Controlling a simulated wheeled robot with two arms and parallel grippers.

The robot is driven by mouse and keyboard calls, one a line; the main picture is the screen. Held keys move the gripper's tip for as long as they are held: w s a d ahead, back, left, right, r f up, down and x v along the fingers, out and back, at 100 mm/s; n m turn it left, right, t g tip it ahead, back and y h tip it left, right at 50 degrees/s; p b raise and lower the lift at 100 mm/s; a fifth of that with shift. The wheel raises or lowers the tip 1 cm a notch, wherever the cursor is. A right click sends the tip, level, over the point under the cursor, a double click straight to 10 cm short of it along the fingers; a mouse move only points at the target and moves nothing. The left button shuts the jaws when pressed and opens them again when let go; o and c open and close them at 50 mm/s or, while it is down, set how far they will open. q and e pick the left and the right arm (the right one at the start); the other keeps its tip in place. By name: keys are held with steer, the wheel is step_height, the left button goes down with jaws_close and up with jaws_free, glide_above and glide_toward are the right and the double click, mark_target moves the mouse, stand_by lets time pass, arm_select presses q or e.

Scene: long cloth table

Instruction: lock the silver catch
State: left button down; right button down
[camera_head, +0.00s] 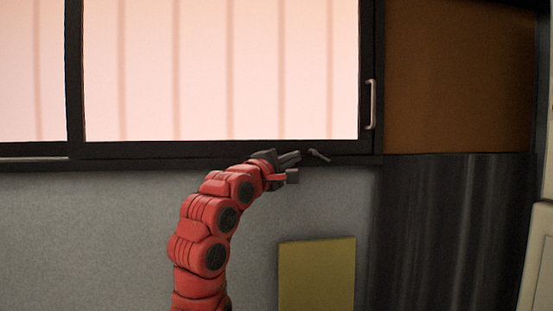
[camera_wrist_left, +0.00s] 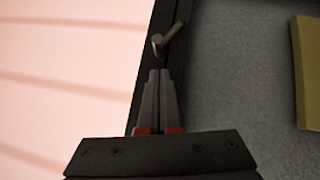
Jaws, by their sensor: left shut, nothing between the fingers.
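The silver catch (camera_head: 319,155) is a small grey lever on the dark lower frame of the window, just right of my left gripper's fingertips. It also shows in the left wrist view (camera_wrist_left: 163,42), at the top middle, just beyond the fingertips. My left gripper (camera_head: 298,156) is shut and empty, its fingers pointing at the catch; a small gap seems to separate them. In the left wrist view the closed fingers (camera_wrist_left: 158,72) lie along the dark frame. My right gripper is not in view.
The window (camera_head: 220,70) has a dark frame and a silver vertical handle (camera_head: 373,104) at its right. A yellow panel (camera_head: 317,275) is on the grey wall (camera_head: 90,235) below. A brown panel (camera_head: 460,75) and dark curtain-like surface (camera_head: 445,230) are at the right.

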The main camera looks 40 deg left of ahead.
arm_select(q)
steer(key=shift+w+d+r, duration=0.25)
steer(key=shift+w+d, duration=0.45)
steer(key=shift+d, duration=0.05)
steer(key=shift+r+p, duration=0.3)
steer(key=shift+p, duration=0.25)
steer(key=shift+m+g, duration=0.3)
